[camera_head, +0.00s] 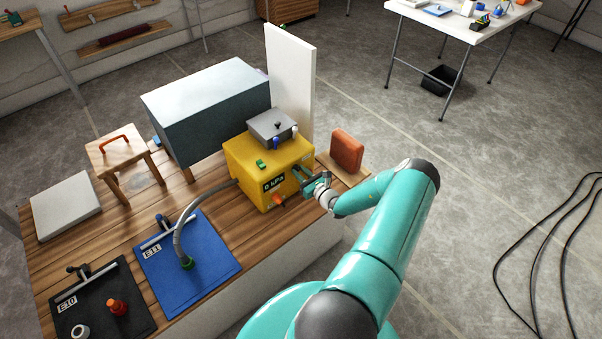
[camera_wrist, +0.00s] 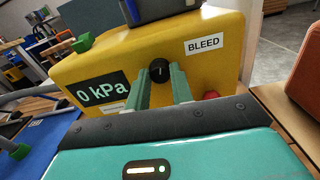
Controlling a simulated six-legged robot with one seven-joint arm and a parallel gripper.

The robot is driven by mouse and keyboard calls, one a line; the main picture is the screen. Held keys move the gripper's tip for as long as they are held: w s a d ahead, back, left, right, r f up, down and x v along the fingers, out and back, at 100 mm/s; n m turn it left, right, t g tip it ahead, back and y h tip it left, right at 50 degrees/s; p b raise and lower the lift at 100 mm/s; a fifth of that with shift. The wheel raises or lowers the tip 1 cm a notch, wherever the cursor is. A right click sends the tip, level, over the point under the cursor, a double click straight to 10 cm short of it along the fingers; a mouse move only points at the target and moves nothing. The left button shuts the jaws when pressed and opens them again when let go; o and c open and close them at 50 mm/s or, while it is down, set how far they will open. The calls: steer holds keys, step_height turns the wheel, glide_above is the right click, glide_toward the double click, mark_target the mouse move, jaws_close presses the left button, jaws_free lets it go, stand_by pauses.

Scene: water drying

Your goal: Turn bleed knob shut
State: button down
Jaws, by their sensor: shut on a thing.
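The yellow pump box (camera_head: 243,165) stands on the wooden bench, with a display reading 0 kPa on its front. In the wrist view the yellow box (camera_wrist: 215,62) carries a white BLEED label (camera_wrist: 204,43). The black bleed knob (camera_wrist: 160,69) is on its front face, below and left of that label. My gripper (camera_head: 308,176) reaches the box's front right side. In the wrist view the green fingers of my gripper (camera_wrist: 164,78) stand on either side of the knob and are shut on it. The knob is hidden behind my gripper in the head view.
A blue mat (camera_head: 205,255) marked E11 holds a hose end with a green fitting. A black mat (camera_head: 85,318) lies left of it. A red-brown block (camera_head: 347,150) stands right of the box. A white panel (camera_head: 291,80) rises behind the box.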

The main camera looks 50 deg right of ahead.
steer(key=shift+s+f+n, duration=0.1)
steer(key=shift+n, duration=1.6)
steer(key=c, duration=1.2)
jaws_free()
steer(key=s+a, duration=0.1)
steer(key=s, duration=1.2)
steer(key=shift+s+a, duration=0.3)
